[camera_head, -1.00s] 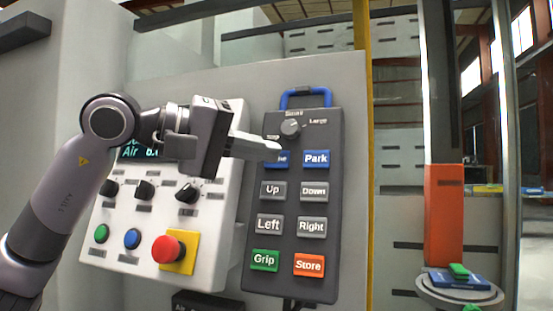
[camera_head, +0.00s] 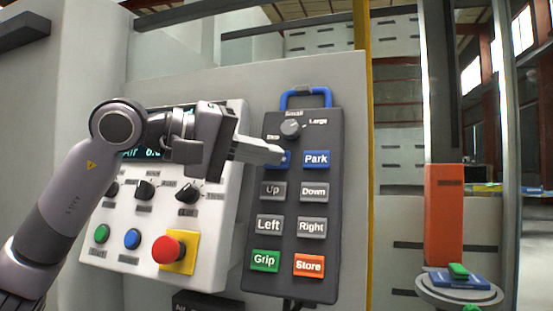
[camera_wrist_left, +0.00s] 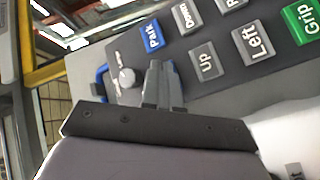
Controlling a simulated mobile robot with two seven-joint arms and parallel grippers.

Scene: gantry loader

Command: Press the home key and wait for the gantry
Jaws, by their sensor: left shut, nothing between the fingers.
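The dark pendant (camera_head: 291,236) with a blue handle hangs on the grey panel. Its blue home key (camera_head: 287,158) sits at the upper left of the keys and is mostly hidden behind my fingertips. My left gripper (camera_head: 280,155) is shut and empty, with its tips over that key; I cannot tell whether they touch it. In the left wrist view my shut fingers (camera_wrist_left: 162,85) cover the place beside the blue Park key (camera_wrist_left: 153,36). The gantry's orange column (camera_head: 444,215) stands at the right. My right gripper is not in view.
Left of the pendant, a white control box (camera_head: 130,225) carries knobs, buttons and a red emergency stop (camera_head: 168,249). Several other keys, such as Up (camera_head: 272,190), lie just below my fingers. A round stand (camera_head: 455,293) holds a blue item with a green piece.

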